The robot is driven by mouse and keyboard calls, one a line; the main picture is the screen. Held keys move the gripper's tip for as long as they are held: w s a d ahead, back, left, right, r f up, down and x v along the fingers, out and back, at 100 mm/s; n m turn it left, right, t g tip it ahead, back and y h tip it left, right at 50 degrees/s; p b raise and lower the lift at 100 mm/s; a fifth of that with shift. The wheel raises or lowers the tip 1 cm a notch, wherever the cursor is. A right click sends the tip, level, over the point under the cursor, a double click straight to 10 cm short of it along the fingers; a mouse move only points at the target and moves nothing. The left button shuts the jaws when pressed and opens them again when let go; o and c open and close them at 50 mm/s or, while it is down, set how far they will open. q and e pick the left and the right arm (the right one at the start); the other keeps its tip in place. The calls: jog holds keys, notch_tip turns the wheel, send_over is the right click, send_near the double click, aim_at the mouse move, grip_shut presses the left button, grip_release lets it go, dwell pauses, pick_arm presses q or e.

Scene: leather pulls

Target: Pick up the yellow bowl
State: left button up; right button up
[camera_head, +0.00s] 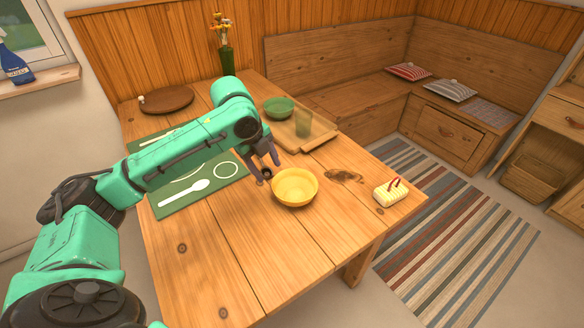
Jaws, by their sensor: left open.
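The yellow bowl (295,188) stands upright on the wooden table, near the middle of its right part. It looks empty. My left arm comes in from the left, and my left gripper (270,174) is open just above and beside the bowl's left rear rim. The fingers point down toward the table. I cannot tell whether a finger touches the rim. My right gripper is out of view.
A green placemat (168,205) with a white spoon lies left of the bowl. Behind stand a wooden tray (325,138), a green bowl (278,106), a glass (303,122) and a vase (227,62). A butter-like block (390,194) lies right. The table front (230,260) is clear.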

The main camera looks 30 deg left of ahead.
pick_arm(q)
send_over(279, 195)
jog(key=s, duration=0.2)
notch_tip(279, 195, down, 5)
jog(key=x, duration=0.7)
jog(key=shift+w+a+f+p, duration=0.1)
jog(key=shift+a+f+p, duration=0.15)
jog(key=shift+f+p, duration=0.1)
jog(key=shift+f, duration=0.3)
jog(key=shift+w+f, duration=0.1)
jog(key=shift+w, duration=0.05)
jog(key=c, duration=0.9)
grip_shut()
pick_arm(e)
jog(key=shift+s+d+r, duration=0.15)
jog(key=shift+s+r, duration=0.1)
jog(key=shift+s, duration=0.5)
